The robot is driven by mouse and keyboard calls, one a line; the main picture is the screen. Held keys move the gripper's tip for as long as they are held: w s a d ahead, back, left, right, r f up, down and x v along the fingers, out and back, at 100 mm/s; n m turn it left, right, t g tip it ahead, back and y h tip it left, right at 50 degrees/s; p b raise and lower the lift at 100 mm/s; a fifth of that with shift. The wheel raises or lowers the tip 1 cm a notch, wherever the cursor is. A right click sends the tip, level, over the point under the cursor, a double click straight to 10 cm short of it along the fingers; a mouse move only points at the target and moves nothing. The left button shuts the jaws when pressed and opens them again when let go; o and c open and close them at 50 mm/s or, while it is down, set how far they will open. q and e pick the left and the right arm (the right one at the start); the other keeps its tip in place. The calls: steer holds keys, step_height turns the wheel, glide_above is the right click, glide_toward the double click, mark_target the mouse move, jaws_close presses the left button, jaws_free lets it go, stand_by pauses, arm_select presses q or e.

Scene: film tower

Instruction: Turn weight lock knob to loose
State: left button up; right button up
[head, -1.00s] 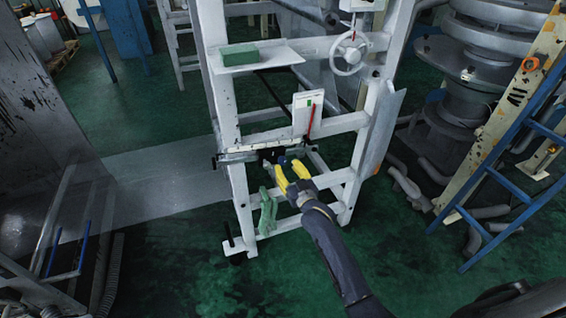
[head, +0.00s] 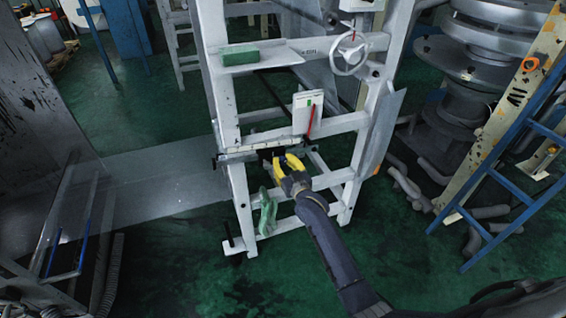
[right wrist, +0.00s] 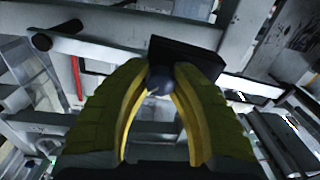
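The weight lock knob shows in the right wrist view as a small dark grey round knob (right wrist: 160,82), in front of a black block (right wrist: 187,57). The black block sits on the pale horizontal beam (head: 236,151) of the white frame; in the head view it is mostly hidden behind my fingers. My right gripper (head: 288,160) has yellow fingers and reaches the beam from the front. In the right wrist view its fingertips (right wrist: 162,70) close on both sides of the knob. The knob's loose or tight marking cannot be read. My left gripper is not in view.
The white frame (head: 233,110) surrounds the beam. A white plate with green and red marks (head: 307,113) stands just above my gripper. A handwheel (head: 350,55) is higher up, and a green block (head: 239,54) lies on a shelf. A blue ladder (head: 520,185) leans at right.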

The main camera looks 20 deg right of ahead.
jaws_close()
steer(key=shift+n, duration=0.3)
steer(key=n, duration=1.2)
steer(key=shift+n, duration=0.4)
steer(key=shift+n+h, duration=0.3)
steer(key=shift+n, duration=1.9)
